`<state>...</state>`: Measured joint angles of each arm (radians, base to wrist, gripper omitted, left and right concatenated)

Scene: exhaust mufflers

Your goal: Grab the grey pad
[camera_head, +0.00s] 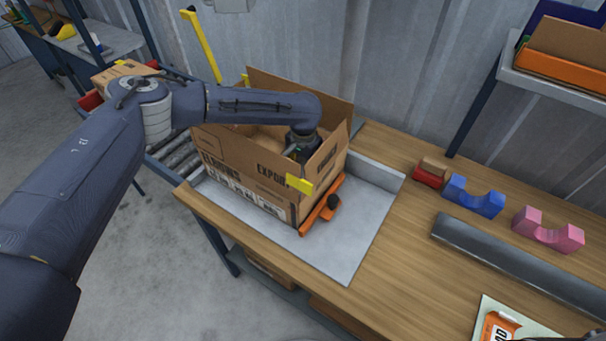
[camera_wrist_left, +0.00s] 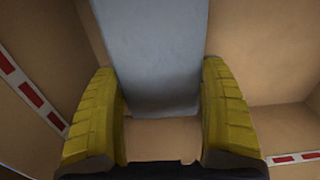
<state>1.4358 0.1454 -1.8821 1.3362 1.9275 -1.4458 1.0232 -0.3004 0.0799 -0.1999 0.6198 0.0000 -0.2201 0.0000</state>
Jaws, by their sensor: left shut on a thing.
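The grey pad (camera_wrist_left: 152,45) is a flat, pale grey slab between the two yellow fingers of my left gripper (camera_wrist_left: 160,80) in the left wrist view. The fingers are shut on its sides. Brown cardboard surrounds it. In the head view my left gripper (camera_head: 298,152) reaches down into the open cardboard box (camera_head: 245,180), and the box walls hide the fingertips and the pad. My right gripper is not in view.
The box stands on a grey metal plate (camera_head: 352,240) set in the wooden bench. An orange clamp (camera_head: 318,208) is at its right corner. Red, blue (camera_head: 472,197) and pink (camera_head: 548,232) blocks and a dark bar (camera_head: 520,262) lie to the right.

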